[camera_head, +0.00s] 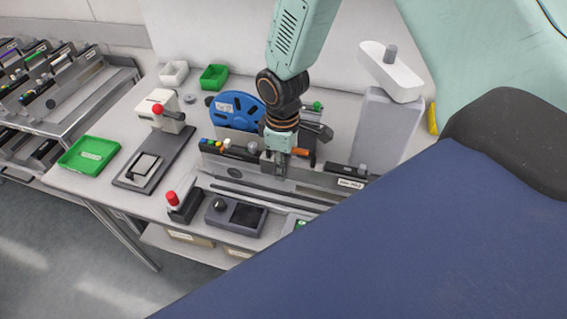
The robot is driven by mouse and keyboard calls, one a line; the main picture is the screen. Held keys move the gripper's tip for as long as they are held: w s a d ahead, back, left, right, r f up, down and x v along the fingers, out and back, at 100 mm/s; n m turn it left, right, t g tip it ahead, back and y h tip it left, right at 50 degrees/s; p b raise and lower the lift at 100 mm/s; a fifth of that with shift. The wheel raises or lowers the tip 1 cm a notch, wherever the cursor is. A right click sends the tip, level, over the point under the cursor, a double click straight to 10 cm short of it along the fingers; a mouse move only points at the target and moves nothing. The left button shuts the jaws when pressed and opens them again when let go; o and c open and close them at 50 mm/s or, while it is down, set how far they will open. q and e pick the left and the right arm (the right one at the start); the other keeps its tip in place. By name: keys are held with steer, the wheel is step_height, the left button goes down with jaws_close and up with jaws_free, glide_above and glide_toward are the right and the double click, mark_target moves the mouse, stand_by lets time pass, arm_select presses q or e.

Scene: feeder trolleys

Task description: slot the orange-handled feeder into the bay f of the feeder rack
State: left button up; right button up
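A long grey feeder (232,170) with a blue reel (236,108) lies on the table in the middle of the view. A small orange handle (302,152) shows just right of my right gripper (280,172). The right gripper points down at the feeder's middle and hides part of it. Its fingers are small and overlap the grey body, so I cannot tell whether they grip it. My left gripper is out of view. A rack (85,97) holding several dark feeders stands at the far left. I cannot read its bay letters, so bay f cannot be picked out.
A press-like device with a red knob (157,120) and a green tray (89,154) are left of the feeder. A grey column (385,130) stands at right.

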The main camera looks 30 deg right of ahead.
steer(key=shift+a, duration=0.15)
steer(key=shift+c, duration=1.4)
jaws_close()
steer(key=shift+w+r, duration=0.1)
steer(key=shift+w, duration=0.15)
steer(key=shift+w+a, duration=0.25)
steer(key=shift+a, duration=0.05)
steer(key=shift+w+a, duration=0.3)
steer(key=shift+w, duration=0.1)
steer(key=o, duration=0.8)
jaws_free()
steer(key=shift+s, duration=0.1)
step_height(320, 180, up, 12)
steer(key=shift+f, duration=0.1)
